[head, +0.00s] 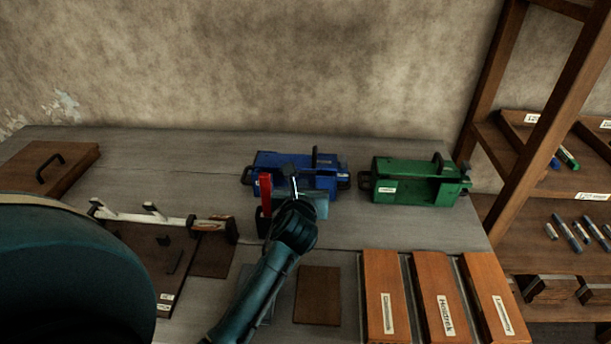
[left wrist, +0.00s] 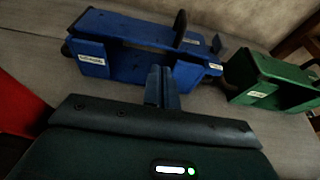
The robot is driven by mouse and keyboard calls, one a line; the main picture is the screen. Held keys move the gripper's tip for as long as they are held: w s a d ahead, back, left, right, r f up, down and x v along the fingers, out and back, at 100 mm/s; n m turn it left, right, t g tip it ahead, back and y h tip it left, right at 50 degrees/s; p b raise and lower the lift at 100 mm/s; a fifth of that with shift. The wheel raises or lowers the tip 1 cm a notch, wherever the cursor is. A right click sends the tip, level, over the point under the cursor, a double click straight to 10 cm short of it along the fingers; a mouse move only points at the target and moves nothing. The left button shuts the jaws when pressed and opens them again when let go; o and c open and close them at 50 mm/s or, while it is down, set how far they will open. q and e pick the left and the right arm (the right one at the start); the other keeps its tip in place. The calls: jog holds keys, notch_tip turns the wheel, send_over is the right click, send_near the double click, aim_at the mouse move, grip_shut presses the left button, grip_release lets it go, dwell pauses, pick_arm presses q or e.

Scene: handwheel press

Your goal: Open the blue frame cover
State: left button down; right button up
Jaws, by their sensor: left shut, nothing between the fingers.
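The blue frame (head: 327,163) stands at the back middle of the table, with a black upright lever at its top and dark handles at its ends. It also shows in the left wrist view (left wrist: 130,68), with white labels on its front. My left gripper (head: 296,182) is shut and empty, in front of the blue frame's near side. In the left wrist view its closed fingers (left wrist: 162,85) point at the frame's front, and I cannot tell whether they touch it. My arm hides part of the frame's front. My right gripper is not in view.
A green frame (head: 415,178) stands to the right of the blue one. A red upright piece (head: 265,190) is close to the left of my gripper. Several wooden boxes (head: 434,300) lie at the front right. A wooden shelf (head: 508,150) stands at the right.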

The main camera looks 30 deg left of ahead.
aim_at(296, 155)
pick_arm(q)
jog(key=x, duration=0.5)
jog(key=shift+w+f, duration=0.1)
jog(key=shift+w, duration=0.05)
jog(key=shift+w+a+f, duration=0.1)
jog(key=shift+w+a, duration=0.1)
jog(key=shift+w, duration=0.1)
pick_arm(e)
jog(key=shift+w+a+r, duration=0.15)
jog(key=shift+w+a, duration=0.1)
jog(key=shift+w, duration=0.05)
